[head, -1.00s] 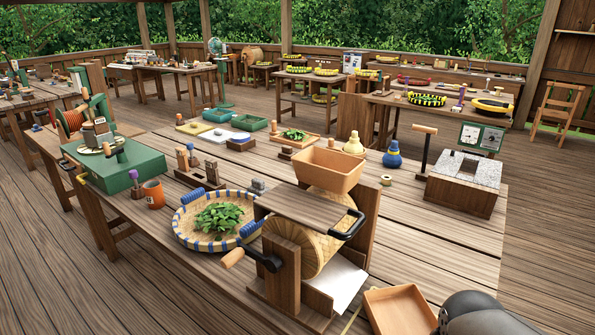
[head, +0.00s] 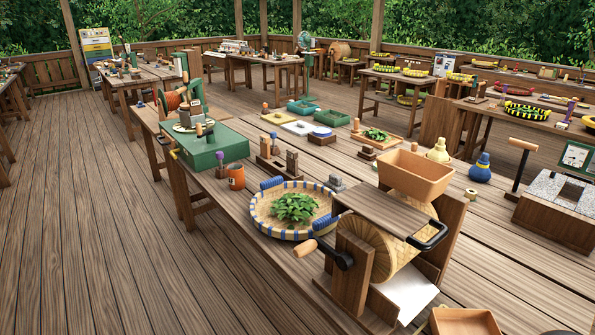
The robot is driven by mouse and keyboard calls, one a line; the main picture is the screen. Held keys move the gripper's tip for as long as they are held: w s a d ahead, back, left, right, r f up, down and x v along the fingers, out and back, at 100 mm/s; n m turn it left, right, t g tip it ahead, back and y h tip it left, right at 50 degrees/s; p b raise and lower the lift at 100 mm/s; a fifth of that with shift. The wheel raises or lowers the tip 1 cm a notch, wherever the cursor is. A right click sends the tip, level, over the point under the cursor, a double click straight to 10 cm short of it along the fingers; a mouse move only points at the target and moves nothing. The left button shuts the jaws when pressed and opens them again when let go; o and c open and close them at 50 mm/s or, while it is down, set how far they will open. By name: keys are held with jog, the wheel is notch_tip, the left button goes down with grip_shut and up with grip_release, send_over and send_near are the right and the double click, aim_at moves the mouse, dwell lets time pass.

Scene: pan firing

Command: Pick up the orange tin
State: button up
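The orange tin (head: 236,177) stands upright on the near wooden table, close to its left edge. It is small, with a dark mark on its side.
A green box (head: 205,150) with a device on top stands behind the tin. Wooden blocks (head: 277,157) stand to its right. A woven basket of leaves (head: 262,212) and a cranked drum machine (head: 352,280) stand nearer. The floor (head: 100,220) at left is clear.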

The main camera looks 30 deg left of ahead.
dwell(0.4)
jog(key=o, duration=0.9)
jog(key=shift+c, duration=0.2)
jog(key=shift+a, duration=0.1)
